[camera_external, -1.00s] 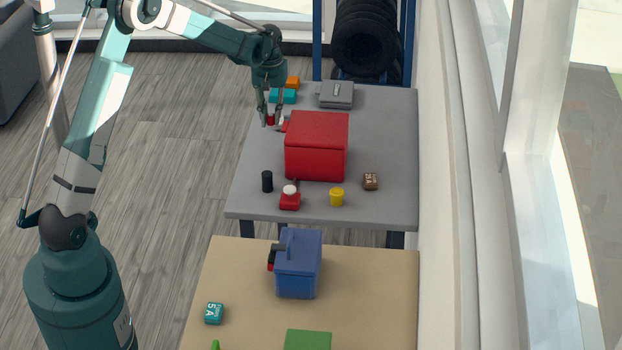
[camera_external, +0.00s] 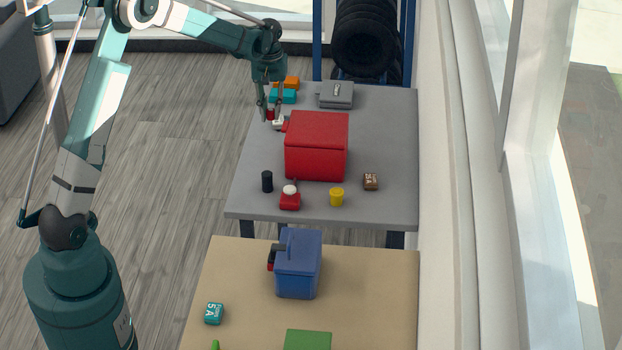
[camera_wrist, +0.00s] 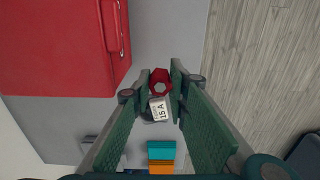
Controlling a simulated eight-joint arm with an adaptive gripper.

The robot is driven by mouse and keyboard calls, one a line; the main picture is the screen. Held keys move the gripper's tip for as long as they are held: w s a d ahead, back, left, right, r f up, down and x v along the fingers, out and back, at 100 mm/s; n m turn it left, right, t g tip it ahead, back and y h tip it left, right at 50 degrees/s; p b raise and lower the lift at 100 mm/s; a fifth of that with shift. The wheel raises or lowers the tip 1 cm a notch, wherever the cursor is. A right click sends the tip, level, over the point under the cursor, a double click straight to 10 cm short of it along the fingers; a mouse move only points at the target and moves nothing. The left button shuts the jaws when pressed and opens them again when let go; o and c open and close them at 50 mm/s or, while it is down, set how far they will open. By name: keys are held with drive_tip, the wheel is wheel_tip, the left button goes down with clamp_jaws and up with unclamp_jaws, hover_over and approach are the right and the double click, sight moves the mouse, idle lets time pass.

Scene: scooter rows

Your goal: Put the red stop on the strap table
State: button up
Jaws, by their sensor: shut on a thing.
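A small red piece with a hexagonal outline, which looks like the red stop (camera_wrist: 160,80), is between my fingertips in the wrist view. My gripper (camera_external: 270,114) is shut on it, over the left side of the grey table (camera_external: 385,140), left of the red box (camera_external: 317,150). A tan table (camera_external: 370,290) stands nearer the camera. I cannot tell which table is the strap table.
A white fuse (camera_wrist: 159,110) lies by my fingertips. Cyan (camera_external: 283,97) and orange (camera_external: 291,82) blocks and a grey case (camera_external: 337,95) stand behind. Black (camera_external: 267,181) and yellow (camera_external: 337,197) pieces stand in front. A blue box (camera_external: 298,265) stands on the tan table.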

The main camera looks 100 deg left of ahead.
sight(271, 110)
wheel_tip(271, 110, up, 7)
drive_tip(key=shift+w+d+r, duration=0.25)
drive_tip(key=shift+w+d, duration=0.05)
drive_tip(key=shift+d, duration=0.25)
drive_tip(key=w+d+m, duration=0.1)
drive_tip(key=w+d, duration=0.1)
drive_tip(key=d, duration=0.2)
drive_tip(key=w+d+r+m, duration=0.1)
drive_tip(key=w+d, duration=0.1)
drive_tip(key=d, duration=0.3)
drive_tip(key=w+d+m, duration=0.1)
drive_tip(key=w+d, duration=0.1)
drive_tip(key=d, duration=0.3)
drive_tip(key=shift+r+m, duration=0.3)
drive_tip(key=shift+r, duration=0.1)
drive_tip(key=w+d+m, duration=0.1)
drive_tip(key=d+m, duration=0.7)
drive_tip(key=d, duration=2.4)
drive_tip(key=s+d+f+m, duration=0.15)
drive_tip(key=s+d, duration=0.25)
drive_tip(key=d, duration=0.4)
drive_tip(key=s+d+f+m, duration=0.1)
drive_tip(key=s+d+m, duration=0.25)
drive_tip(key=d, duration=0.55)
wheel_tip(271, 110, down, 5)
drive_tip(key=shift+s+r, duration=0.1)
drive_tip(key=shift+r, duration=0.1)
